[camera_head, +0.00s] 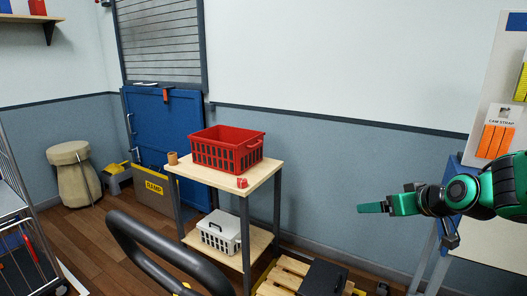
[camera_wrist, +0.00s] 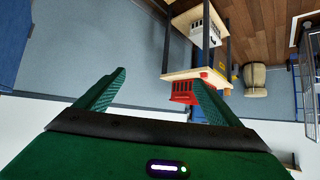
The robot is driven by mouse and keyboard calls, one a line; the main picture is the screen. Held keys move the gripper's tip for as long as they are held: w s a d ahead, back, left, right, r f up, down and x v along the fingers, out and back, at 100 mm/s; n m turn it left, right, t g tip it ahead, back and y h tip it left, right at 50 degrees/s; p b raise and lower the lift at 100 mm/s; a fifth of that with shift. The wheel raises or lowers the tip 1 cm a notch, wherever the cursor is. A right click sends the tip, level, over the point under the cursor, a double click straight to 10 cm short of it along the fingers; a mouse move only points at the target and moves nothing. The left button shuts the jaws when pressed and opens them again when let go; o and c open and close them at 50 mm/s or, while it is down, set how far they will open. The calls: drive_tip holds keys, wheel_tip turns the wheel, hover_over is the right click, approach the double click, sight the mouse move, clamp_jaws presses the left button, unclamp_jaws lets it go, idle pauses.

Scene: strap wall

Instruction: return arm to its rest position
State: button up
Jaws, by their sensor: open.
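My gripper (camera_head: 372,208) is at the right in the head view, stretched out level and pointing left in the air, right of the two-tier table. In the wrist view my gripper (camera_wrist: 158,88) shows two green fingers spread apart, with nothing between them. The view there is upside down. The table with the red basket appears beyond the right finger, which partly covers the basket. My arm comes in from the right edge of the head view.
A wooden two-tier table (camera_head: 202,178) carries a red basket (camera_head: 227,149), with a light crate (camera_head: 220,231) below. A pallet (camera_head: 287,280) lies at the bottom. Orange straps (camera_head: 494,141) hang on a panel at right. The blue-grey wall (camera_head: 335,165) between table and gripper is clear.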

drive_tip(key=s+a+f+m+g+h, duration=0.1)
drive_tip(key=s+a+f+g, duration=0.15)
drive_tip(key=s, duration=0.45)
drive_tip(key=s+a+f+m+g+h, duration=0.1)
drive_tip(key=s+a+g, duration=0.1)
drive_tip(key=s+g, duration=0.35)
drive_tip(key=s+d+m+g, duration=0.1)
drive_tip(key=s+d+m, duration=0.2)
drive_tip(key=s, duration=0.6)
drive_tip(key=s+d+f+m+g, duration=0.1)
drive_tip(key=s+d+m, duration=0.2)
drive_tip(key=s+d, duration=0.5)
drive_tip(key=shift+s+d+f+g, duration=0.25)
drive_tip(key=shift+s+g, duration=0.15)
drive_tip(key=shift+s, duration=0.25)
drive_tip(key=shift+w+f, duration=0.2)
drive_tip(key=shift+w, duration=0.45)
